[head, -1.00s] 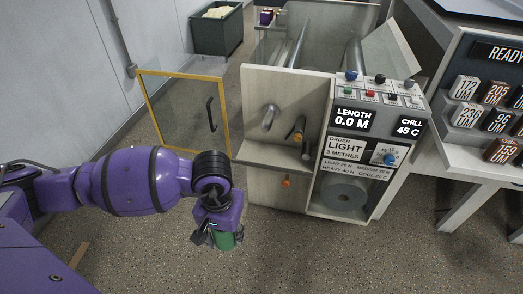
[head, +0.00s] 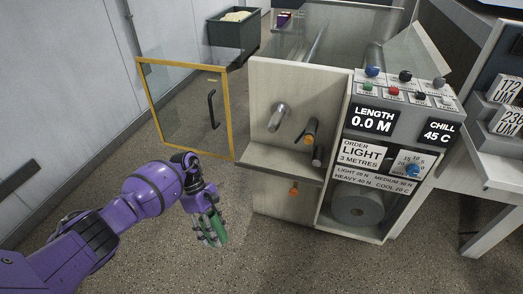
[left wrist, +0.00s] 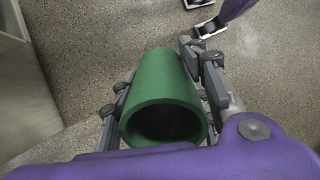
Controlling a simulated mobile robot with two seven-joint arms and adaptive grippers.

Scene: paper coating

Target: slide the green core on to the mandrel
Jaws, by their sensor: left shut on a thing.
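The green core (head: 222,230) is a hollow tube held in my left gripper (head: 211,232), low over the floor and left of the machine. In the left wrist view the core (left wrist: 163,80) lies between the two grey fingers (left wrist: 160,98), its open end facing the camera. A bare metal cylinder (head: 279,117) juts from the machine's pale front panel; it looks like the mandrel. The core is well apart from it, lower and to the left. My right gripper is not in view.
A shelf (head: 280,168) juts below the metal cylinder, with orange-tipped parts and a dark cylinder (head: 318,156) nearby. An open yellow-framed glass door (head: 231,120) stands to the left. The control panel (head: 375,120) is to the right. Floor in front is clear.

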